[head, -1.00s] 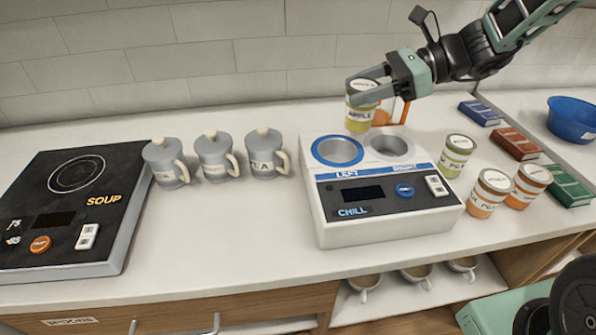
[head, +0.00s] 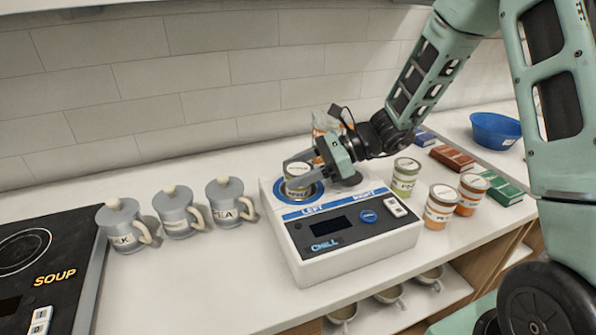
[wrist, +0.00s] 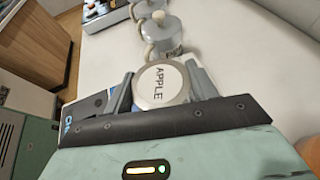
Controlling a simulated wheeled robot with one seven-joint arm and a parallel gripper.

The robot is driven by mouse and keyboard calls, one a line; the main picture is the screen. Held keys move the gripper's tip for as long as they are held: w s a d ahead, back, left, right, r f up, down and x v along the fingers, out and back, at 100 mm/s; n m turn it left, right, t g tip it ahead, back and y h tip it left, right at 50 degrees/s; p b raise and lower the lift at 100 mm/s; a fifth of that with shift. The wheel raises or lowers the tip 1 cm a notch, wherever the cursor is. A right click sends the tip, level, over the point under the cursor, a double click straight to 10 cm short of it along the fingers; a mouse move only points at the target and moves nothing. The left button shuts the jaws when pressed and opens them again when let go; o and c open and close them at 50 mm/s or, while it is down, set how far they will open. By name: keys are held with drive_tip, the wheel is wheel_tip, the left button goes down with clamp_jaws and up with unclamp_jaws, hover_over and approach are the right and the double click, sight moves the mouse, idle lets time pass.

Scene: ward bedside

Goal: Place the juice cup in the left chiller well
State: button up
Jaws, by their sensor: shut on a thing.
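In the wrist view the lid of the cup (wrist: 160,84) reads APPLE. The cup is upright at the left chiller well (head: 281,188), inside its blue ring as seen from the head. Its lower part is hidden, so I cannot tell how deep it sits. The white chiller (head: 295,255) is marked LEFT, RIGHT and CHILL. My gripper partly covers the right well.
Several other labelled cups, including a green one (head: 405,180) and an orange one (head: 440,208), stand right of the chiller. Three grey lidded mugs (head: 178,215) stand to the left, near the soup hob (head: 45,262). A blue bowl (head: 496,130) is at far right.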

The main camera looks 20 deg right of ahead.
drive_tip(key=shift+f, duration=0.2)
drive_tip(key=shift+f, duration=0.15)
drive_tip(key=o, duration=1.1)
